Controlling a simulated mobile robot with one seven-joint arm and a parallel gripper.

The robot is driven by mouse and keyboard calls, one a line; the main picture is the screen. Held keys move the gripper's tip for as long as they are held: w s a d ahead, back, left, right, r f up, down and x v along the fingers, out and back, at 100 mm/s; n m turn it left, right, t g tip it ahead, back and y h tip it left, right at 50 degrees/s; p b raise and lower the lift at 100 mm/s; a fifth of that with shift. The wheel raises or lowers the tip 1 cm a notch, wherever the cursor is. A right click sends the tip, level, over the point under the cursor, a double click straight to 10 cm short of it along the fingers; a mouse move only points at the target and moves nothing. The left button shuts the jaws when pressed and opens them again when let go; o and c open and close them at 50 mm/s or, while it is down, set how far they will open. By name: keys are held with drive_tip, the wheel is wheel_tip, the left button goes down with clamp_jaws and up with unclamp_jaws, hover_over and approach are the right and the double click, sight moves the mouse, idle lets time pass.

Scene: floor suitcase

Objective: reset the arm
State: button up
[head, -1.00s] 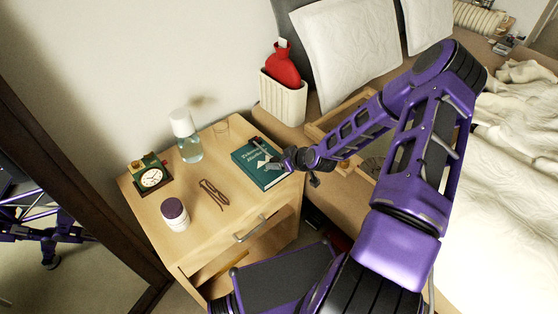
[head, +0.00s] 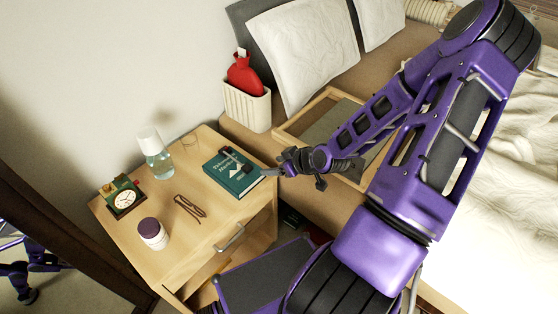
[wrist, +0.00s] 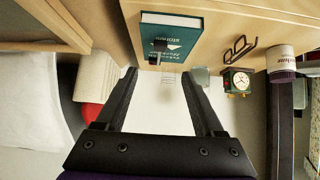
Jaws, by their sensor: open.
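My arm reaches in from the right in the head view, with my gripper (head: 270,172) just off the right edge of the nightstand, close to the green book (head: 232,176). In the wrist view my gripper (wrist: 159,74) has its two black fingers spread apart with nothing between them. The book (wrist: 172,35) shows beyond the fingertips there. A small dark object (head: 236,157) lies on the book, apart from the fingers; it also shows in the wrist view (wrist: 158,48).
A wooden tray (head: 292,130) lies on the bed behind my forearm. A red hot-water bottle (head: 243,75) stands in a white bin (head: 246,106).

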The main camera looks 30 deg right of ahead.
drive_tip(key=shift+v, duration=1)
